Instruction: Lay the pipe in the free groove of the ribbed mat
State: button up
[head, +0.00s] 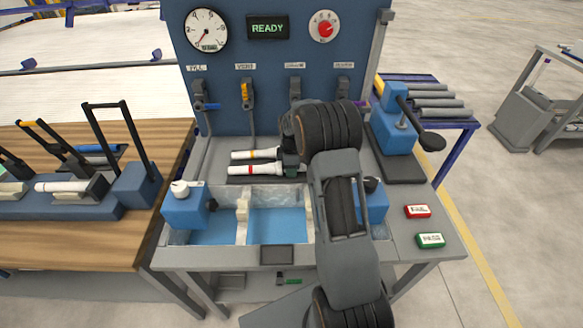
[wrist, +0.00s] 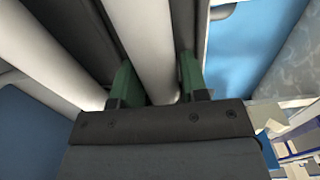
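My gripper (head: 291,168) is low over the dark ribbed mat (head: 240,180) behind the water basin. Its two green fingers (wrist: 157,82) stand on either side of a white pipe (wrist: 150,40) and appear closed against it. In the head view this is the front pipe (head: 262,170), with a red band near its left end. A second white pipe (head: 256,154), with an orange band, lies parallel just behind it. The two pipes are apart. I cannot tell whether the held pipe touches the groove. My arm hides part of the mat's right side.
The basin (head: 280,225) with blue water compartments is in front of the mat. A blue panel (head: 265,75) with gauges, a READY display and hanging valves rises behind. A blue press (head: 398,120) stands to the right. Red and green boxes (head: 430,240) lie front right.

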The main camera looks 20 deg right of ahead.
jog(key=o, duration=0.4)
jog(key=shift+c, duration=0.2)
